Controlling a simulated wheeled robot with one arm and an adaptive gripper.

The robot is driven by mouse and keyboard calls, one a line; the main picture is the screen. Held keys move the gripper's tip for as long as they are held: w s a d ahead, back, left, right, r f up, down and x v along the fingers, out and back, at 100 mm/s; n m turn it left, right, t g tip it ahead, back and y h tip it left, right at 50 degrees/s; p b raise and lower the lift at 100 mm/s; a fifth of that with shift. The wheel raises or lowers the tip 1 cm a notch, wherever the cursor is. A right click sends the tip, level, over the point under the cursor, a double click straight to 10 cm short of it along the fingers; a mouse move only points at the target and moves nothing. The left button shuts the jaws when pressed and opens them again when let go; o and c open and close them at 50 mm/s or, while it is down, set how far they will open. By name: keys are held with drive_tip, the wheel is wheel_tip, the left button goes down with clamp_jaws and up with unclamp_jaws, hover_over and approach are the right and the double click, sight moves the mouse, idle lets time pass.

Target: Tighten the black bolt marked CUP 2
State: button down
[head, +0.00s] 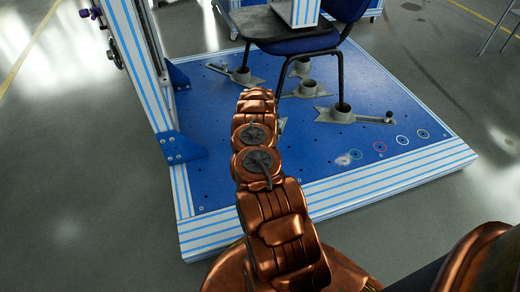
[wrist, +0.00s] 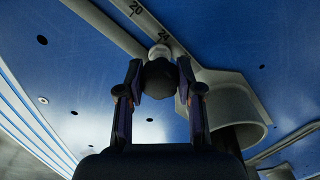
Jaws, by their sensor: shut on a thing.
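In the wrist view, my gripper (wrist: 158,80) is shut on a black bolt head (wrist: 158,74), one finger on each side. A pale rounded end shows just beyond the bolt head. The bolt sits by a grey clamp arm (wrist: 200,68) with the numbers 20 and 24 on its scale. A grey cup (wrist: 238,100) stands close by on the right, with a dark chair leg in it. No CUP 2 mark is readable. In the head view, my arm hides the gripper and this bolt.
The blue platform (head: 215,110) carries several grey cup clamps, including one at the right (head: 342,114) with a black knob (head: 389,116). A chair (head: 275,25) stands in cups. A blue bracket (head: 181,148) and striped post (head: 135,45) are on the left. Coloured rings mark the front right.

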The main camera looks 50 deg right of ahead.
drive_tip(key=shift+a, duration=0.15)
drive_tip(key=shift+w+m+p, duration=0.1)
drive_tip(key=shift+m+p, duration=0.2)
drive_tip(key=shift+m, duration=0.1)
drive_tip(key=m, duration=0.3)
drive_tip(key=shift+f, duration=0.1)
drive_tip(key=c, duration=1)
unclamp_jaws()
drive_tip(key=shift+o, duration=1.2)
